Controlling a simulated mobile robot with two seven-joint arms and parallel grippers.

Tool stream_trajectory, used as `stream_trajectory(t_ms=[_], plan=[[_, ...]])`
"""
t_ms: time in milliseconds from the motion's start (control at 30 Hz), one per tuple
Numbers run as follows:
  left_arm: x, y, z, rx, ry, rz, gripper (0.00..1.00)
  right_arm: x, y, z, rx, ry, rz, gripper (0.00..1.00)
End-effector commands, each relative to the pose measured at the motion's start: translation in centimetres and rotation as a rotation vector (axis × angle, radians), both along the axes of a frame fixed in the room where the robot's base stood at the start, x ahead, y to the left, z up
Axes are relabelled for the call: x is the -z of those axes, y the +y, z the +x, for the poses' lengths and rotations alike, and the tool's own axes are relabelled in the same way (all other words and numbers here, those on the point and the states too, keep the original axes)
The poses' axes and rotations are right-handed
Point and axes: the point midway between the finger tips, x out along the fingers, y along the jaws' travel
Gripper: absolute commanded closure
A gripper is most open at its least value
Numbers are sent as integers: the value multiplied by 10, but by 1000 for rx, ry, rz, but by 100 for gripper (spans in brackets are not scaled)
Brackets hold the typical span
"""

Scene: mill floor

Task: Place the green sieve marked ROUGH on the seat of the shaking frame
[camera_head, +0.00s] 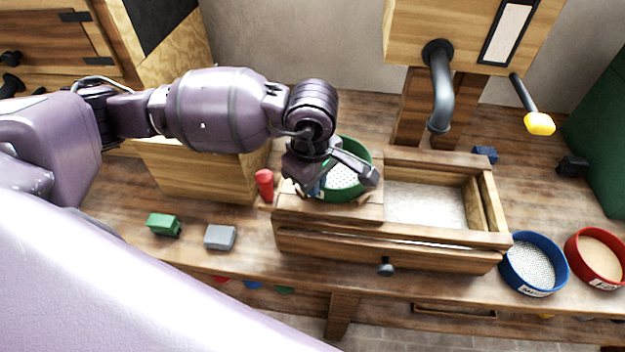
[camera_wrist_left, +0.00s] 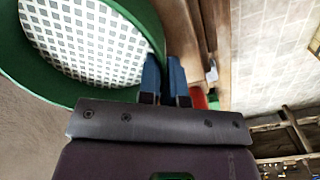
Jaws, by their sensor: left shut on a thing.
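The green sieve (camera_head: 342,177), with a coarse white mesh, is at the left end of the wooden shaking frame (camera_head: 400,240). My left gripper (camera_head: 319,187) is shut on the sieve's rim at its near left side. In the left wrist view its blue fingers (camera_wrist_left: 164,72) pinch the green rim, and the sieve (camera_wrist_left: 85,40) fills the upper left. I cannot tell whether the sieve touches the frame's seat or hangs just above it. No ROUGH marking can be read. My right gripper is out of view.
A red peg (camera_head: 264,185) stands just left of the frame. Blue (camera_head: 533,263) and red (camera_head: 596,256) sieves stand at right. Green (camera_head: 163,224) and grey (camera_head: 220,237) blocks lie at left. A dark pipe (camera_head: 440,90) hangs behind the frame; a yellow-ended handle (camera_head: 539,123) is at upper right.

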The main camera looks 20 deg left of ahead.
Motion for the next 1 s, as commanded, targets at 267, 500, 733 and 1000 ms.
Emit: stream_trajectory(t_ms=[267, 500, 733, 1000], plan=[[13, 1, -3, -2, 14, 6, 89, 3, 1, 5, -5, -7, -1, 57], [15, 2, -4, -3, 20, 6, 68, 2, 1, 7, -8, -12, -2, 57], [15, 1, -5, -2, 22, 5, 68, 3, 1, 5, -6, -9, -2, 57], [4, 1, -5, -2, 21, 4, 68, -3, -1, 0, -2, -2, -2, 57]])
